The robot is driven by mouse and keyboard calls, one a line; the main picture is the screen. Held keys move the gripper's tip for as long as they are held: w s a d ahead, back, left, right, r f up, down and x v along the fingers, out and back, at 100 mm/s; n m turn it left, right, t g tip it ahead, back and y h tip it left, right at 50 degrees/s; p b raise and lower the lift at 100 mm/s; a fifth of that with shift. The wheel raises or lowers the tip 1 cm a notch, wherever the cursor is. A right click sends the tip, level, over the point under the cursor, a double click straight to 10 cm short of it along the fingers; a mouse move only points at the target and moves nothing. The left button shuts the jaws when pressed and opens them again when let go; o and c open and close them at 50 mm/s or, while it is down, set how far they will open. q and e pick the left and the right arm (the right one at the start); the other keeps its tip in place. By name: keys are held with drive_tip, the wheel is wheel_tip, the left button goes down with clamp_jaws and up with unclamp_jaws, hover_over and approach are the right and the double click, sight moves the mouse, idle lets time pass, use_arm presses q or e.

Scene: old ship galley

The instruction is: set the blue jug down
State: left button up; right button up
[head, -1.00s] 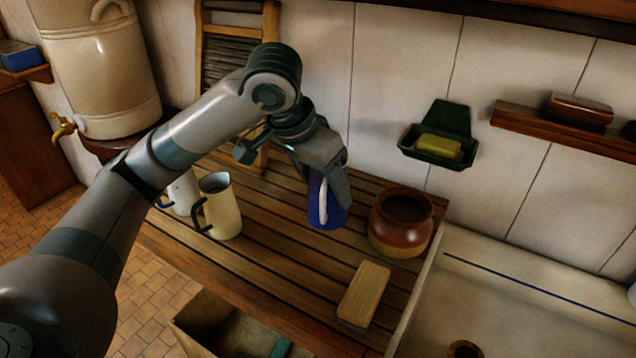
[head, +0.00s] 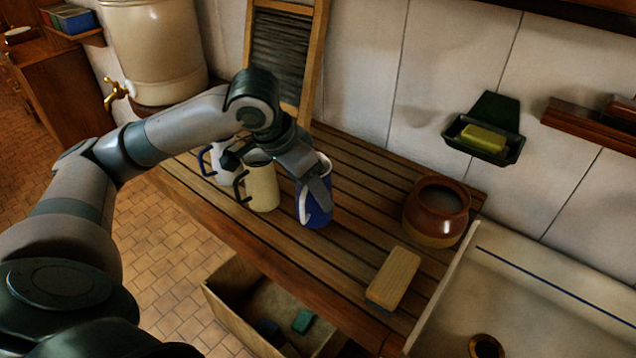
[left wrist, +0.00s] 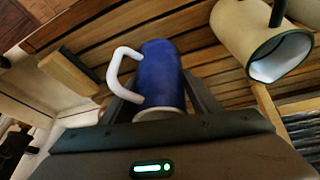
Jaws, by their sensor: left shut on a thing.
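The blue jug (head: 318,203) has a white handle and a pale rim; it is upright over the slatted wooden board (head: 350,262). My left gripper (head: 316,178) is shut on it near the rim. In the left wrist view the jug (left wrist: 160,72) sits between my fingers, its white handle to the left. Whether its base touches the slats or hangs just above them, I cannot tell. A cream jug (head: 262,188) with a dark handle stands close to its left. A white jug (head: 222,165) with a blue handle is partly hidden behind my arm. My right gripper is not in view.
A brown pot (head: 436,212) and a scrubbing brush (head: 394,278) stand right of the jug, with bare slats between. A pale sink (head: 555,300) adjoins on the right. A washboard (head: 290,60) leans at the back. A wooden crate (head: 225,312) is below the front edge.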

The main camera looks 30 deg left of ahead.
sight(311, 202)
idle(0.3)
use_arm(q)
drive_tip(key=shift+f+p, duration=0.5)
drive_tip(key=shift+f, duration=1.45)
drive_tip(key=o, duration=1.7)
drive_tip(key=shift+f, duration=0.1)
drive_tip(key=shift+o, duration=0.2)
drive_tip(key=b+v, duration=0.1)
drive_tip(key=v, duration=1.1)
